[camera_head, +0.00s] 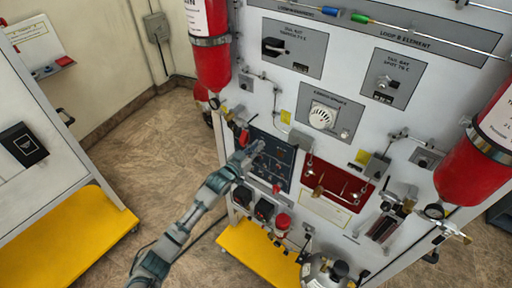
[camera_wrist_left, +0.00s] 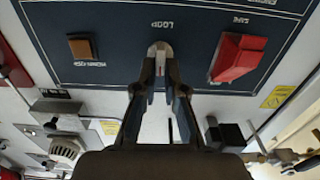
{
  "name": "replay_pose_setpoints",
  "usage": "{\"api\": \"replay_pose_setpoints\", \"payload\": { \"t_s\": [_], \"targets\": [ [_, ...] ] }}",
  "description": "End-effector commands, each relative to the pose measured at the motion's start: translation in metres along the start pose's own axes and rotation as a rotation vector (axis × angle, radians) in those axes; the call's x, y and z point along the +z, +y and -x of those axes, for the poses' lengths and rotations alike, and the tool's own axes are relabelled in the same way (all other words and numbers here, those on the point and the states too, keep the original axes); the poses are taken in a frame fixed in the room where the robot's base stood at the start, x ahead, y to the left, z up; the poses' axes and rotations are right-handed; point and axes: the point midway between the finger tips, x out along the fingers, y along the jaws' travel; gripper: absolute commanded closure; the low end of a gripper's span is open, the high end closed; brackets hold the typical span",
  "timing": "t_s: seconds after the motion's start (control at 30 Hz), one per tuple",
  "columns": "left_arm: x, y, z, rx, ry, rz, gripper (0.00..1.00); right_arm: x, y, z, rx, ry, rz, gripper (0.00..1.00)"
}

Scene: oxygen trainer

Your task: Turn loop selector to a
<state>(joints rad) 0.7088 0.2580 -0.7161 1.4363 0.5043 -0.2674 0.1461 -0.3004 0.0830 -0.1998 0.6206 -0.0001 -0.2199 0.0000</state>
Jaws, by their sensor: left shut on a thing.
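The loop selector (camera_wrist_left: 160,47) is a small pale knob below the word LOOP on a dark blue panel (camera_wrist_left: 120,17) in the left wrist view. My left gripper (camera_wrist_left: 161,68) has its two fingertips close together on the knob, one on each side. The fingers cover most of the knob, so its pointing direction is hard to tell. In the head view my left gripper (camera_head: 252,153) reaches the upper left part of the dark panel (camera_head: 272,170) and hides the selector there. My right gripper is in neither view.
In the left wrist view a red switch cover (camera_wrist_left: 238,57) sits right of the knob and an orange-brown button (camera_wrist_left: 81,47) sits left. In the head view a red cylinder (camera_head: 209,50) hangs above my left gripper, and a red panel (camera_head: 335,185) is to the right.

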Motion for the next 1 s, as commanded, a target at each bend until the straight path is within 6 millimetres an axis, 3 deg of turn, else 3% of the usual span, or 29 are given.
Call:
{"api": "replay_pose_setpoints", "payload": {
  "t_s": [1.0],
  "targets": [
    [-0.003,-0.010,-0.001,-0.001,0.011,0.693,1.00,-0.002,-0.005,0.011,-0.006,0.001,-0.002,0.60]
  ]
}}
